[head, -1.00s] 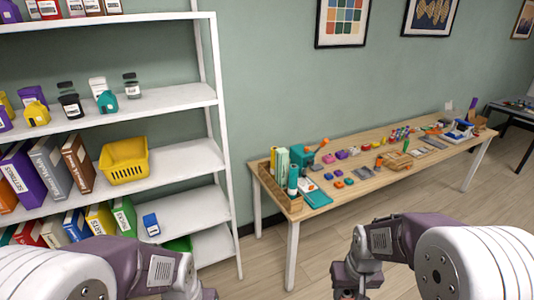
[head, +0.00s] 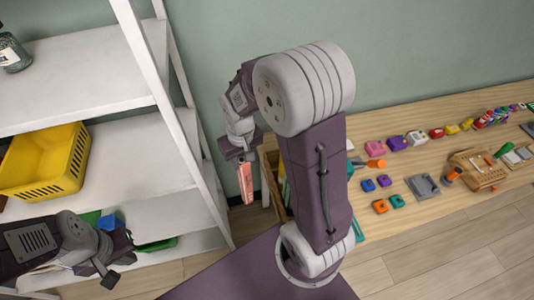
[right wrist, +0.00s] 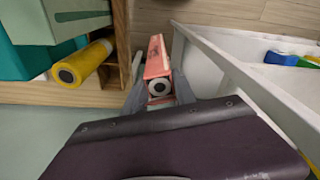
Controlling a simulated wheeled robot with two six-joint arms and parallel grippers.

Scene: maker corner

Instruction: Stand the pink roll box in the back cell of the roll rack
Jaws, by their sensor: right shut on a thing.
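The pink roll box (head: 246,184) hangs upright below my right gripper (head: 242,162), which is shut on it. In the right wrist view the pink roll box (right wrist: 157,56) sits between the fingers, with a white roll end facing the camera. The wooden roll rack (head: 270,182) is just right of the box in the head view, at the table's left end, mostly hidden behind my right arm. In the right wrist view the rack's wooden wall (right wrist: 121,40) is left of the box, apart from it. My left gripper (head: 118,270) appears open and empty by the lower shelves.
A white shelf unit (head: 130,165) with a yellow basket (head: 45,163) stands close on the left. A yellow roll (right wrist: 80,64) shows by the rack in the right wrist view. The wooden table (head: 400,140) on the right holds several small items.

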